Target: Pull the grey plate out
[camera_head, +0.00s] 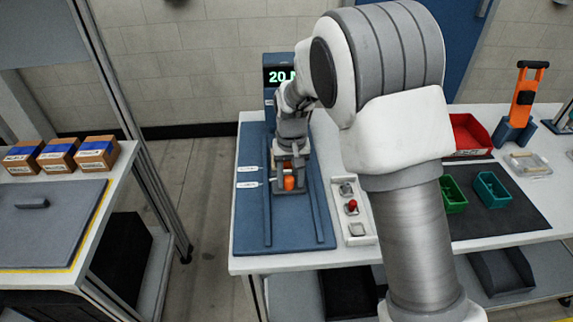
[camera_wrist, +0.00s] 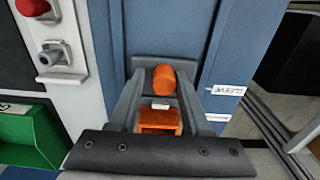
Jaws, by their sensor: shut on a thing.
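A small grey plate (camera_head: 277,188) sits between two dark rails on a blue fixture (camera_head: 250,215), in the middle of the head view. An upright orange handle (camera_head: 289,183) stands at it. My gripper (camera_head: 290,177) reaches down over the plate and is shut on the orange handle. In the wrist view the handle's rounded orange end (camera_wrist: 163,80) lies between my fingers (camera_wrist: 160,88), with part of the grey plate (camera_wrist: 165,62) beyond it. An orange block (camera_wrist: 160,120) shows nearer the camera. My gripper hides much of the plate.
A display (camera_head: 279,75) reading 20 stands behind the fixture. A button panel (camera_head: 352,208) with a red button is right of it. Red (camera_head: 470,135) and green bins (camera_head: 491,188) lie farther right. A left table (camera_head: 50,225) holds boxes and a flat grey panel. The fixture's front is clear.

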